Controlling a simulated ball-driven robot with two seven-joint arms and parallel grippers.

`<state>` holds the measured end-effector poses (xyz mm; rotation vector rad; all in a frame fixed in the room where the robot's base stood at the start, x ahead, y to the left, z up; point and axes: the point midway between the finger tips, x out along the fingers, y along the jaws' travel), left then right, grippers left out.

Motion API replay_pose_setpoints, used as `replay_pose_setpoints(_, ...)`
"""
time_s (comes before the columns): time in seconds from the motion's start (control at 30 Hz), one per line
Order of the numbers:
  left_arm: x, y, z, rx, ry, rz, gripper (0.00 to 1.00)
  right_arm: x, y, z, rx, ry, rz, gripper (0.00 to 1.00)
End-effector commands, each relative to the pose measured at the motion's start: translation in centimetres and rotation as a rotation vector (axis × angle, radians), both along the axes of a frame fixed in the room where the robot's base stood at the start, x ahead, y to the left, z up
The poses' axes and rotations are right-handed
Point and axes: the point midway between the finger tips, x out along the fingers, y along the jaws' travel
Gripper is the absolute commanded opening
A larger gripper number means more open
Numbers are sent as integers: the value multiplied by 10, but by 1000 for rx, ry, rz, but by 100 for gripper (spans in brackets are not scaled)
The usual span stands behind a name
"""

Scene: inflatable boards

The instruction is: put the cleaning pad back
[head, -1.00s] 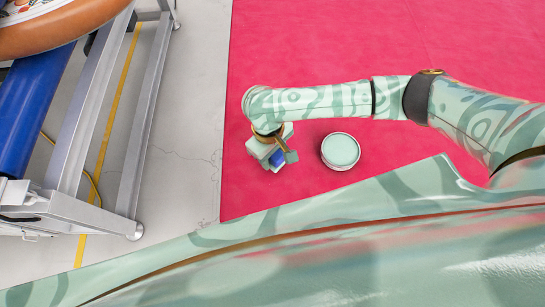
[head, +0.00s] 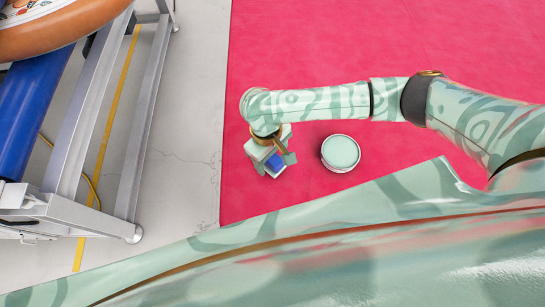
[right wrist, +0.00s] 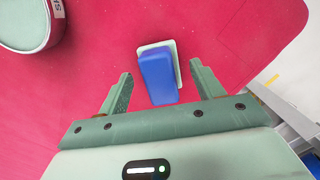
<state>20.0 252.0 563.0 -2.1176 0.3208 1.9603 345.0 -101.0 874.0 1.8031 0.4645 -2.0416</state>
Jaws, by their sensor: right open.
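The cleaning pad, a blue block on a pale thin base (right wrist: 158,77), shows in the right wrist view between the fingers of my right gripper (right wrist: 161,74), over the red mat. The fingers stand open on either side of it, with gaps visible. In the head view my right gripper (head: 274,160) points down at the mat's left part, and the blue of the pad (head: 275,162) shows at its fingers. Most of the pad is hidden there by the gripper. I cannot tell how far the fingertips are above the mat. My left gripper is not in view.
A round tub with a pale green lid (head: 340,152) stands on the red mat (head: 310,45) just right of my right gripper; it also shows in the right wrist view (right wrist: 28,22). A metal frame (head: 135,120) with blue rollers stands left, across bare grey floor.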

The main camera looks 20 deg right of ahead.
Motion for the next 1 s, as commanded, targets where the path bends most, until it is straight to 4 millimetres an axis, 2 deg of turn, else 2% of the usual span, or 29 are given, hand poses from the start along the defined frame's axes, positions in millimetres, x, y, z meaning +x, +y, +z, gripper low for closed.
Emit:
replay_pose_setpoints(0.03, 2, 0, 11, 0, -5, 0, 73, 2, 1, 18, 2, -6, 1, 66)
replay_pose_setpoints(0.2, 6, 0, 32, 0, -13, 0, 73, 7, 4, 60, 2, -5, 1, 66)
replay_pose_setpoints(0.4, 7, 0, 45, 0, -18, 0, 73, 10, 6, 93, 1, -3, 0, 66)
replay_pose_setpoints(0.57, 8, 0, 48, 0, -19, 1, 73, 11, 6, 101, 1, 0, 0, 66)
replay_pose_setpoints(1.0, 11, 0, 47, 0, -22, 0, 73, 11, 6, 101, 1, 2, 0, 66)
